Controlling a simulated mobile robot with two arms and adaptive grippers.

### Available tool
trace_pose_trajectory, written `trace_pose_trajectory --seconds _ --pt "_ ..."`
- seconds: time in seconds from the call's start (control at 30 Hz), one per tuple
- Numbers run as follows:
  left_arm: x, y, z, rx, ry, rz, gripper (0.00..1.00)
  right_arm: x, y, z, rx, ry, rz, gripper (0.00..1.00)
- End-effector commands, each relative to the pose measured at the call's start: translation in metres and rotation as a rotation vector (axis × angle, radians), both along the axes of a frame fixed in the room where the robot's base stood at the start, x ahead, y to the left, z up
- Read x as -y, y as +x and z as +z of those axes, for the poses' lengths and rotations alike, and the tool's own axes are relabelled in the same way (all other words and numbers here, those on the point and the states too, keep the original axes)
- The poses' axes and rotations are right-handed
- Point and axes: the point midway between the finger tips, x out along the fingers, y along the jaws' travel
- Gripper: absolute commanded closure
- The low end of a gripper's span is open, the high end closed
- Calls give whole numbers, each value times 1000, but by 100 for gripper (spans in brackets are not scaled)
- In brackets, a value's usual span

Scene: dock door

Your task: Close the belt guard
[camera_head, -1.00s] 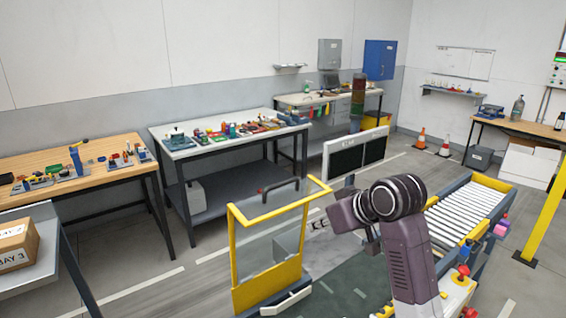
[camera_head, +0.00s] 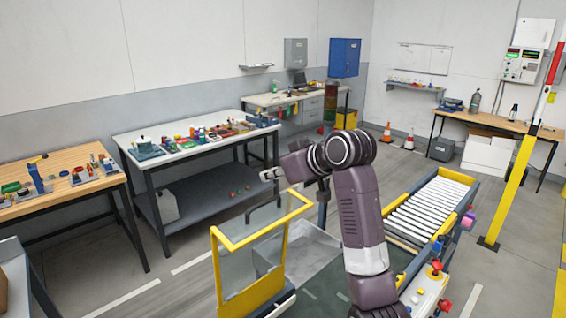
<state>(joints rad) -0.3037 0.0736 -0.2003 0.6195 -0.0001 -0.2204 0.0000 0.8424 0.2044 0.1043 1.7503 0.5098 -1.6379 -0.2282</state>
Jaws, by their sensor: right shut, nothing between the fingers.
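The belt guard appears to be the yellow-framed clear panel (camera_head: 262,232) standing upright in the lower middle of the head view. Its lower part is yellow and its base is cut off by the bottom edge. My right arm reaches up from the bottom and bends left. My right gripper (camera_head: 270,174) is shut and empty, seen above and behind the guard's top rail, apart from it as far as I can tell. The wrist hides part of what lies behind. My left gripper is not in view.
A roller conveyor (camera_head: 432,205) lies right of my arm, with a control box (camera_head: 425,292) in front. A yellow post (camera_head: 510,190) stands further right. A workbench (camera_head: 190,152) with small items is behind the guard. Bare floor (camera_head: 180,255) lies to its left.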

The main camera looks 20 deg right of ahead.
Motion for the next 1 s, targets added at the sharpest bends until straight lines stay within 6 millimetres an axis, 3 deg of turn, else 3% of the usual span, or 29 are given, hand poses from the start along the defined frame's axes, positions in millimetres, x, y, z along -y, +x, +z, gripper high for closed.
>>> trace_pose_trajectory --seconds 0.03,0.37,1.0 --pt "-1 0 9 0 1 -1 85 -3 5 -3 -6 1 1 100" --pt "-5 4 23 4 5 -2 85 7 -22 -24 -1 0 0 100" --pt "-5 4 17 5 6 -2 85 10 -27 -32 17 6 0 100"
